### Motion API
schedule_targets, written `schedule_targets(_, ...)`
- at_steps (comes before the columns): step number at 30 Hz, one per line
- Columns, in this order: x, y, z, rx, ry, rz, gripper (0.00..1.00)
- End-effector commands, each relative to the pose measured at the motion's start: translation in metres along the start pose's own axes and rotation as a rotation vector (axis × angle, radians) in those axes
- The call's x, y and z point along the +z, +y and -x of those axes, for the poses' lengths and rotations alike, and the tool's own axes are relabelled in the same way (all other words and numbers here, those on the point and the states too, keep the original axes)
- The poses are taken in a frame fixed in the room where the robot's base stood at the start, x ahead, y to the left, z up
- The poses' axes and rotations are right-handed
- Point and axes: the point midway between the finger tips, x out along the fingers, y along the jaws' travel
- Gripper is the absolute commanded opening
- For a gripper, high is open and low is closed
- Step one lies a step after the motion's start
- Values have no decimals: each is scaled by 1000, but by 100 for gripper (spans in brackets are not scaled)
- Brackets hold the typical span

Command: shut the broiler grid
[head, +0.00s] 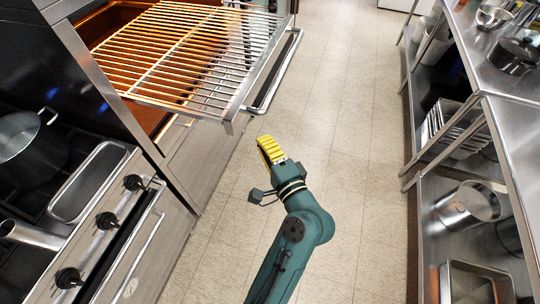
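The broiler grid (185,52) is a metal wire rack in the upper left of the head view. It is pulled out of the broiler's orange-lit opening and sticks out over the aisle. A long bar handle (276,72) runs along its front edge. My gripper (268,150) has yellow fingers and is below the grid's near front corner in the picture, apart from it. It appears to hold nothing. The angle does not show whether its fingers are apart or together.
A stove with a pot (30,150), a steel pan (90,182) and black knobs stands at the lower left. Steel shelves (500,120) with pots and plates line the right side. The tiled floor (340,130) between them is clear.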

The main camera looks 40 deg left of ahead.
Motion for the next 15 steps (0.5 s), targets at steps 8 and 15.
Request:
schedule_targets(8, 17, 0, -51, 2, -3, 2, 0)
schedule_targets(15, 28, 0, -63, 1, 2, 2, 0)
